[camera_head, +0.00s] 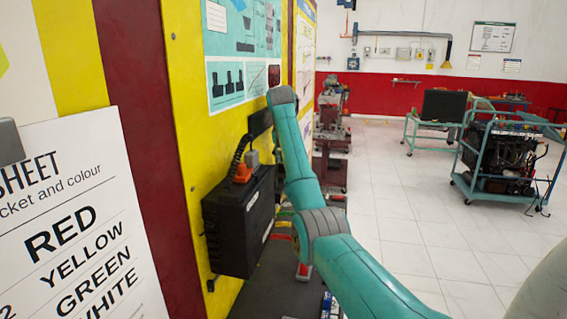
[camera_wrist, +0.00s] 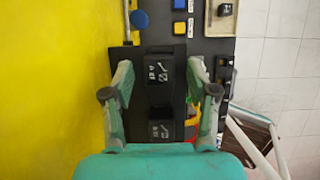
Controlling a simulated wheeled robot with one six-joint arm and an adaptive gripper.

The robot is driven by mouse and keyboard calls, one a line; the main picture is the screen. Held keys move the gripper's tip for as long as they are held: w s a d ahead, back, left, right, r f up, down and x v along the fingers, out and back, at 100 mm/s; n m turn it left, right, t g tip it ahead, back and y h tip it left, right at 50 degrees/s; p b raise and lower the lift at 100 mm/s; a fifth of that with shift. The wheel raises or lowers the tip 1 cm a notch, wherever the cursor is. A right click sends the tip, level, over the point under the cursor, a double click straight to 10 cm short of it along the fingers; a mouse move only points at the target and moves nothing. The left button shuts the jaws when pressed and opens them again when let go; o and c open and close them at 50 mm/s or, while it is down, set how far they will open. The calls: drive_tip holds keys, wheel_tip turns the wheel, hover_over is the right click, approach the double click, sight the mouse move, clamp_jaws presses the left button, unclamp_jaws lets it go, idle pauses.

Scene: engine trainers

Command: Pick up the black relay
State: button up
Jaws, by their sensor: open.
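In the wrist view my gripper (camera_wrist: 160,66) is open, with one finger on each side of a dark strip. A black block with white markings (camera_wrist: 158,71) lies between the fingertips, apart from both. A second black block with white markings (camera_wrist: 161,131) lies nearer my palm. I cannot tell for sure which is the black relay. No relay can be made out in the head view, where my arm hides part of the bench.
A blue round piece (camera_wrist: 139,19) and a small tray (camera_wrist: 209,24) lie beyond the fingers. A yellow wall panel (camera_wrist: 55,80) rises close on the left. A black case (camera_head: 238,228) stands against the panel. White tiled floor (camera_head: 410,215) is open on the right.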

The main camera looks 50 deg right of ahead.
drive_tip(key=shift+c, duration=0.2)
drive_tip(key=c, duration=1)
drive_tip(key=shift+r, duration=0.1)
drive_tip(key=shift+c, duration=0.2)
